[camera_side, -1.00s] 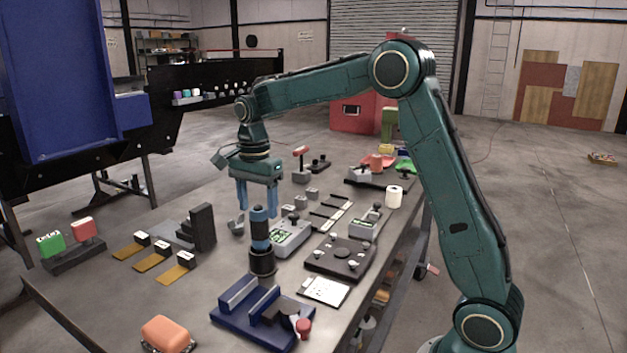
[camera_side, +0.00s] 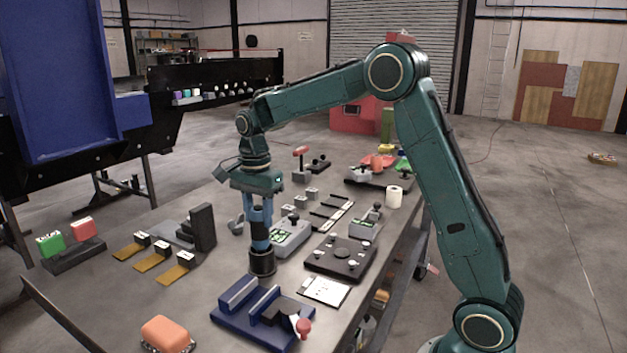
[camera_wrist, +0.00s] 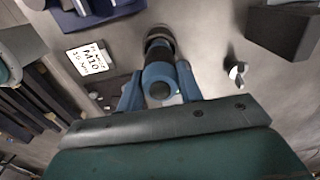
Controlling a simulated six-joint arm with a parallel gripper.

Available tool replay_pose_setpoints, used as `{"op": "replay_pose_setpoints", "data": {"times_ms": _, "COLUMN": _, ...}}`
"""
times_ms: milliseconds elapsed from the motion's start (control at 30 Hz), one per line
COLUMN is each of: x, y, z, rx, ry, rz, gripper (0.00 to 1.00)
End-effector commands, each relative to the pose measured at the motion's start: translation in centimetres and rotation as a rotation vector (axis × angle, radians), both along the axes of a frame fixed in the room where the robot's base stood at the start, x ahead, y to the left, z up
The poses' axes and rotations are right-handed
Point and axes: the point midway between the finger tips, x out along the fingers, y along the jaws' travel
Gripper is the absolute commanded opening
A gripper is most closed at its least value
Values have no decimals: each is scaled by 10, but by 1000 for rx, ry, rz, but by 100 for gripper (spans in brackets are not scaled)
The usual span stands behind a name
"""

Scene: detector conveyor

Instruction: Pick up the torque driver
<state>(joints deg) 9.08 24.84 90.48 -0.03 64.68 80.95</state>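The torque driver (camera_side: 260,243) is a blue and black upright tool with a wide black cylindrical lower part (camera_side: 262,264). It stands on the table behind the blue fixture. My gripper (camera_side: 260,230) points down over it, with blue fingers on both sides of its upper shaft. In the wrist view the driver (camera_wrist: 159,80) sits between the two fingertips (camera_wrist: 159,72), which appear to touch its sides. The fingers look shut on it. The driver's top is partly hidden by the fingers in the side view.
A blue fixture (camera_side: 237,303) with a red knob stands close in front. A white card (camera_side: 325,291) lies to its right. A grey-green device (camera_side: 291,238) is close on the driver's right. Dark brackets (camera_side: 203,228) stand left. Bare table (camera_side: 205,290) lies at front left.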

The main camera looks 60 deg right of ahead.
Motion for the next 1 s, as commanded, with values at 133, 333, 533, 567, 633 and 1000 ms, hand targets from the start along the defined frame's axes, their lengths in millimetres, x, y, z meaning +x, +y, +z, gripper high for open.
{"op": "replay_pose_setpoints", "data": {"times_ms": 133, "x": 0, "y": 0, "z": 0, "rx": 0, "ry": 0, "rz": 0, "gripper": 0}}
{"op": "replay_pose_setpoints", "data": {"times_ms": 333, "x": 0, "y": 0, "z": 1, "rx": 0, "ry": -3, "rz": 0, "gripper": 0}}
{"op": "replay_pose_setpoints", "data": {"times_ms": 533, "x": 0, "y": 0, "z": 5, "rx": -1, "ry": -3, "rz": 0, "gripper": 0}}
{"op": "replay_pose_setpoints", "data": {"times_ms": 567, "x": 1, "y": 0, "z": 7, "rx": -1, "ry": -3, "rz": 0, "gripper": 0}}
{"op": "replay_pose_setpoints", "data": {"times_ms": 633, "x": 1, "y": 0, "z": 11, "rx": -1, "ry": -5, "rz": 0, "gripper": 0}}
{"op": "replay_pose_setpoints", "data": {"times_ms": 1000, "x": 1, "y": 0, "z": 62, "rx": -1, "ry": -8, "rz": 0, "gripper": 0}}
